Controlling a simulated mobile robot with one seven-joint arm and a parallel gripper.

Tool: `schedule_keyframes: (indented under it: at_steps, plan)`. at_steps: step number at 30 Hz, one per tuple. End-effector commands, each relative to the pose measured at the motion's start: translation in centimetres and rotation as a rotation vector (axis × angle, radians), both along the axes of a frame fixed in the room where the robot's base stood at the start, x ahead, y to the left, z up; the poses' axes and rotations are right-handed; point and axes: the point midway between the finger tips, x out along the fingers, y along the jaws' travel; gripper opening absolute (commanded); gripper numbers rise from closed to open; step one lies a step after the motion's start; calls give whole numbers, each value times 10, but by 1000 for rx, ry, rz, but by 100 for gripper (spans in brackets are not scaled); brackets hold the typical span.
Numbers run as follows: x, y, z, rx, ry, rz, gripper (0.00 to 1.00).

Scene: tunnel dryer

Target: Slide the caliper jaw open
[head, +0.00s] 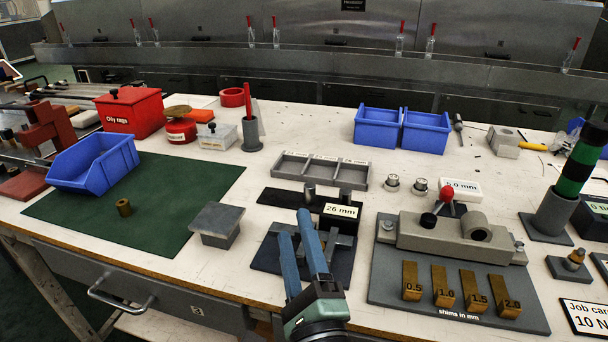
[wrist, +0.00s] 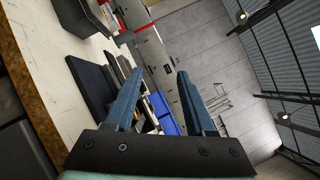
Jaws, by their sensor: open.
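A dark caliper-like fixture stands near the front middle of the bench. Its dark bar (head: 283,197) runs left to right, with short upright jaws (head: 309,192) on it and a black block labelled "26 mm" (head: 341,211) at its right. A dark base plate (head: 268,256) lies below it. My gripper (head: 294,224) is open, its two blue fingers in front of the bar and left of the label. The fingers hide part of the fixture. In the wrist view my gripper (wrist: 160,72) is open with nothing held; dark parts (wrist: 90,88) show left of the fingers.
A grey block (head: 217,222) stands left of my gripper on the bench. A shim plate (head: 385,282) with several brass shims and a red-knobbed fixture stands to the right. A divided grey tray (head: 320,170) lies behind. Blue bins (head: 378,128) stand farther back.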

Motion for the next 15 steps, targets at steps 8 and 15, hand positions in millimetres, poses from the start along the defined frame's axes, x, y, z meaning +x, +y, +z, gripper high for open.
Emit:
schedule_keyframes:
  at_steps: [8, 15]
  plan:
    - [-20, -15, -2, 577, 249, 56, 55]
    - [-41, -25, -19, 943, 371, 45, 55]
